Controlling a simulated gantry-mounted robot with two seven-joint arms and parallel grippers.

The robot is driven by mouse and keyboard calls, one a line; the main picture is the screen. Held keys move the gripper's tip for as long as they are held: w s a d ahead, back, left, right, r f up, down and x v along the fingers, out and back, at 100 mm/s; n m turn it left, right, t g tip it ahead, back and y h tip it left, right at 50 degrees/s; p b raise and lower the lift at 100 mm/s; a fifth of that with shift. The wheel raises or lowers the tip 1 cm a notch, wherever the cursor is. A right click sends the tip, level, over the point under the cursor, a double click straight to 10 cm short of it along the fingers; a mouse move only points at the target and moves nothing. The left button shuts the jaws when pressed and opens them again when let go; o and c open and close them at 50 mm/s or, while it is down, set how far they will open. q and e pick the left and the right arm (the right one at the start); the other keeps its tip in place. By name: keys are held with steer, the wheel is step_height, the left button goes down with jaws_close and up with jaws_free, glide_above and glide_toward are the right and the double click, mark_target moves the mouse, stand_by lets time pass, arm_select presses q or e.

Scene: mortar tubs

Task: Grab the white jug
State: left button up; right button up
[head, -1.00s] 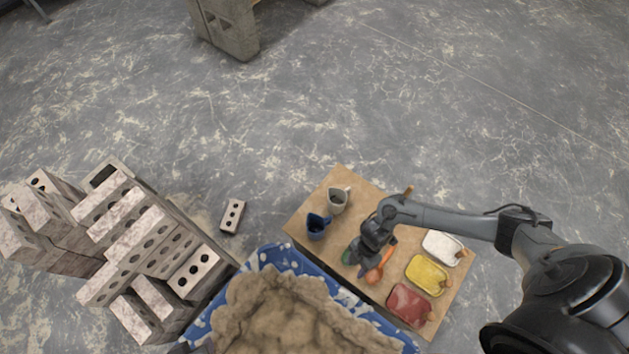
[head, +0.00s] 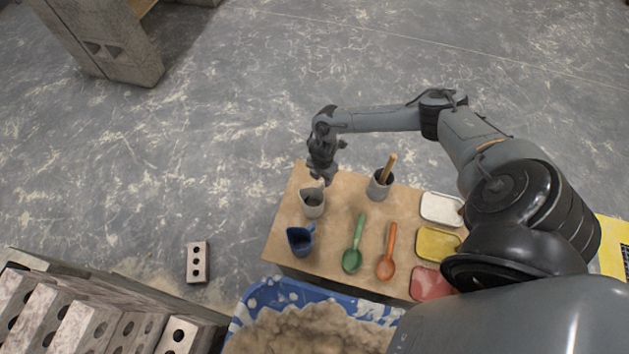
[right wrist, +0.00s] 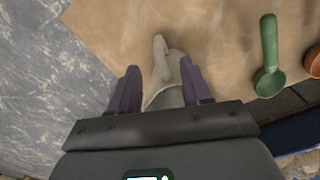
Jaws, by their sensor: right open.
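The white jug (head: 312,204) stands upright near the far left corner of the wooden board, behind the blue jug (head: 300,240). My right gripper (head: 322,180) is just above and behind the white jug in the head view, pointing down. In the right wrist view the fingers of my right gripper (right wrist: 158,88) are spread open, with the white jug (right wrist: 160,72) between and beyond them. Its lower part is hidden by the gripper body. I cannot tell whether the fingers touch it. My left gripper is not in view.
A grey cup with a wooden handle (head: 380,186) stands right of the white jug. A green scoop (head: 353,258), an orange scoop (head: 387,266) and white, yellow and red trays (head: 438,243) lie on the board (head: 335,255). A blue mortar tub (head: 245,312) is in front; bricks lie left.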

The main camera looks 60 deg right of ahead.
mark_target(322, 182)
steer(key=shift+s+f, duration=0.25)
steer(key=shift+f, duration=0.8)
steer(key=shift+w+d+f+b, duration=0.1)
steer(key=shift+w+f+b, duration=0.05)
steer(key=shift+f+b, duration=0.4)
steer(key=f+b, duration=0.1)
steer(key=f, duration=0.2)
steer(key=f+b, duration=0.1)
steer(key=shift+d+f+b, duration=0.15)
steer(key=shift+d+b, duration=0.1)
steer(key=shift+b, duration=0.05)
steer(key=shift+c, duration=0.4)
jaws_close()
